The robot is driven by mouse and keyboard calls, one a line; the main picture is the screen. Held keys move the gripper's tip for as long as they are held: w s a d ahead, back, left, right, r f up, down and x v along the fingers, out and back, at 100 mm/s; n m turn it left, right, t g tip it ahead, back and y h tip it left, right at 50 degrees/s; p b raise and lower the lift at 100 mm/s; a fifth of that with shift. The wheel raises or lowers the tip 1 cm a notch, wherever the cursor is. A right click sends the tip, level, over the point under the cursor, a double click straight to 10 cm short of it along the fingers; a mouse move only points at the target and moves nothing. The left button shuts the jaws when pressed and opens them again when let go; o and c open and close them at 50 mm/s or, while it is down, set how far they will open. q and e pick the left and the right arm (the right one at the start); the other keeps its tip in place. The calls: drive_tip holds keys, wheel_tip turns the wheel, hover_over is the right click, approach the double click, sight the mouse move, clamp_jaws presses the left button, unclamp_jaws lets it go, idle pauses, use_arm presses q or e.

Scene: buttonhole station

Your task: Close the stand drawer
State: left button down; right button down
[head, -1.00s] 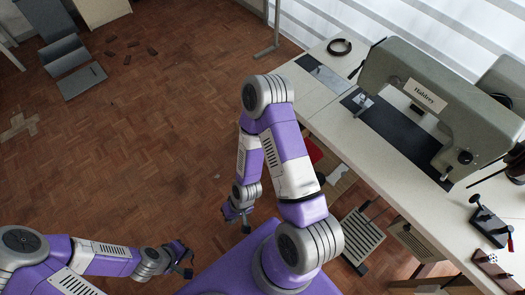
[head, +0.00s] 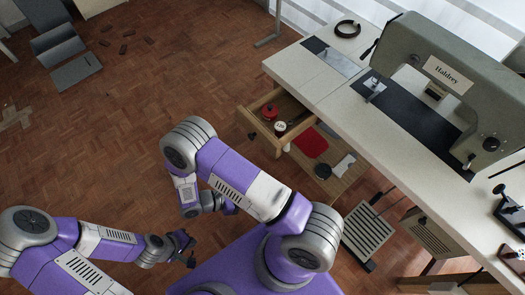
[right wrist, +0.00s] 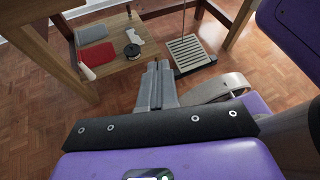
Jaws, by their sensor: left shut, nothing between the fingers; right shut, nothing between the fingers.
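The wooden stand drawer (head: 267,142) juts out open from under the left part of the sewing table in the head view. A red item and a small white-topped item lie inside it. My right gripper (head: 232,208) is low, partly hidden by my own right arm, and well apart from the drawer front, below and left of it in the picture. In the right wrist view its fingers (right wrist: 157,85) are together and empty. My left gripper (head: 190,252) is shut and empty over the floor at the lower left, far from the drawer.
A lower shelf holds a red cloth (head: 310,142) and a dark spool (head: 322,170). A slatted pedal (head: 368,235) stands on the floor.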

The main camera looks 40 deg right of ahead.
drive_tip(key=w+a+r+n+t+h, duration=0.3)
drive_tip(key=w+r+t+h, duration=0.2)
drive_tip(key=w+r+t, duration=0.15)
drive_tip(key=p, duration=0.3)
approach(269, 146)
drive_tip(key=shift+g, duration=0.35)
drive_tip(key=d, duration=0.5)
drive_tip(key=shift+w+d, duration=0.15)
drive_tip(key=shift+w, duration=0.05)
drive_tip(key=shift+w+d+f, duration=0.1)
drive_tip(key=shift+d, duration=0.65)
